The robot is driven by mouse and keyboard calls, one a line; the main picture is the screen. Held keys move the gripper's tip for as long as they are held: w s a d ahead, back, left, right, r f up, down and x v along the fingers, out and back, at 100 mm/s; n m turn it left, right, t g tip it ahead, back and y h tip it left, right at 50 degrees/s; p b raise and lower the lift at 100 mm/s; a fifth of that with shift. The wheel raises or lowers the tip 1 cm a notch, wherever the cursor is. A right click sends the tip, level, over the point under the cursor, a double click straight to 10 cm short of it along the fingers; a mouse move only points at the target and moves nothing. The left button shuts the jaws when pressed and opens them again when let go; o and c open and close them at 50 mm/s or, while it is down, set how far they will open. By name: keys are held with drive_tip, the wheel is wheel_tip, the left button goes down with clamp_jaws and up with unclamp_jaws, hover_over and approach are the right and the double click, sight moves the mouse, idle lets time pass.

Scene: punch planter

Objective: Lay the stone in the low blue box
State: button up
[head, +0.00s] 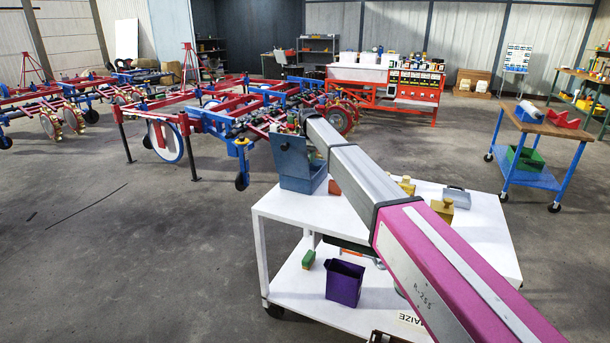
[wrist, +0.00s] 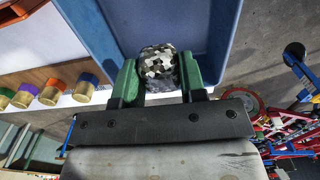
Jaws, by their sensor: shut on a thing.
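The stone (wrist: 158,60) is a mottled grey, black and cream lump in the wrist view. My gripper (wrist: 158,66) is shut on it, with one green finger on each side. The blue box (wrist: 208,22) lies behind the stone in the wrist view, and its walls show around the stone. The stone appears over or within its opening; I cannot tell whether it touches the floor of the box. In the head view the blue box (head: 303,182) stands at the far left corner of the white trolley's top. My arm hides the gripper and stone there.
The white trolley (head: 275,205) has a lower shelf with a purple bin (head: 344,283) and a green-topped block (head: 308,259). Yellow weights (head: 443,209) and a grey scoop (head: 457,195) stand on its top. Red and blue machinery (head: 215,120) stands behind it. Open floor lies to the left.

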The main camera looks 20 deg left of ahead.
drive_tip(key=shift+f, duration=3.55)
drive_tip(key=shift+f, duration=0.1)
drive_tip(key=o, duration=1)
wheel_tip(320, 180, up, 12)
drive_tip(key=shift+r, duration=0.15)
